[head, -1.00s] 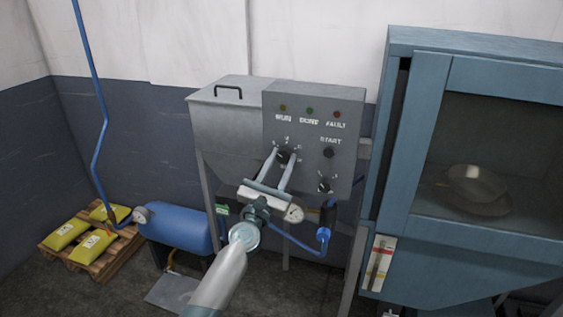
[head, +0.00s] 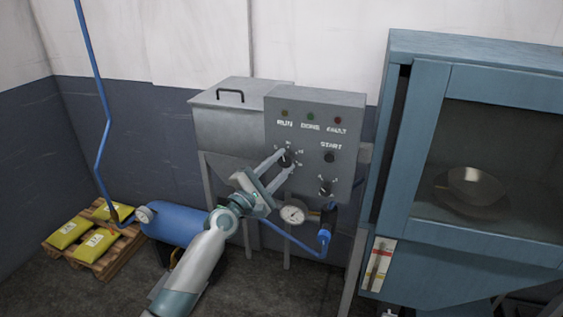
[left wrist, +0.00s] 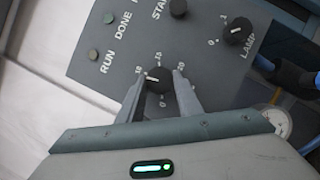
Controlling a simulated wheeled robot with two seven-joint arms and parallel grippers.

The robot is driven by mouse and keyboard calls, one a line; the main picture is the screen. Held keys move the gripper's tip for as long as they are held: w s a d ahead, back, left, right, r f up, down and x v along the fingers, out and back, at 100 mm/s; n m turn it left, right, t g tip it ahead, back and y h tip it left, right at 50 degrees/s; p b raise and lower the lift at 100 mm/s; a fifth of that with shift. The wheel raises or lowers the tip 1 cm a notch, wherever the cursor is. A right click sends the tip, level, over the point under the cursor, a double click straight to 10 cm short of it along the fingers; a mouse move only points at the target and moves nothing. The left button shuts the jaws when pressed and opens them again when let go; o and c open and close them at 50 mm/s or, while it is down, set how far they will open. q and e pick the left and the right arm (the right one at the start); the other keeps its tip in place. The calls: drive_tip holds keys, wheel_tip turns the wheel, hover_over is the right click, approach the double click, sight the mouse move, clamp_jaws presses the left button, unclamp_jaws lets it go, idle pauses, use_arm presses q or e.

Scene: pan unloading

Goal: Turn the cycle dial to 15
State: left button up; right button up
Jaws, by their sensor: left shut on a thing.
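The cycle dial (head: 286,159) is a black knob on the grey control panel (head: 350,118). In the left wrist view the dial (left wrist: 158,79) sits between the two fingers, with printed numbers around it; 15 is legible at the top. A white pointer mark on the knob lies toward the left, on the side of the 10; its exact setting is hard to tell. My left gripper (head: 280,163) is shut on the dial, one finger on each side, and is tilted. My right gripper is not in view.
The START button (head: 330,157) and the lamp knob (head: 325,187) sit right of the dial. RUN, DONE and FAULT indicators line the panel's top. A pressure gauge (head: 293,214) and blue hose are below. A blue cabinet (head: 428,170) stands at right, a blue tank (head: 178,222) at left.

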use_arm(q)
drive_tip(key=m+g+p, duration=0.1)
drive_tip(key=m, duration=0.1)
drive_tip(key=m+p, duration=0.1)
drive_tip(key=m, duration=0.2)
drive_tip(key=shift+r+g+p, duration=0.35)
drive_tip(key=shift+g+p, duration=0.05)
drive_tip(key=m+p, duration=0.2)
drive_tip(key=m+g+y+p, duration=0.1)
drive_tip(key=m+p, duration=0.1)
drive_tip(key=m, duration=0.1)
drive_tip(key=shift+r+g+y, duration=0.2)
drive_tip(key=shift+g+y, duration=0.1)
drive_tip(key=shift+m+y+p, duration=0.4)
drive_tip(key=shift+m+p, duration=0.45)
drive_tip(key=shift+m, duration=0.05)
drive_tip(key=shift+f+m+g+y+p, duration=0.15)
drive_tip(key=shift+m+g+y+p, duration=0.2)
drive_tip(key=shift+m, duration=0.35)
drive_tip(key=o, duration=1)
drive_tip(key=shift+d, duration=0.1)
drive_tip(key=shift+o, duration=0.2)
drive_tip(key=shift+s, duration=0.1)
drive_tip(key=b+v, duration=0.6)
drive_tip(key=v, duration=1.1)
drive_tip(key=shift+s, duration=0.2)
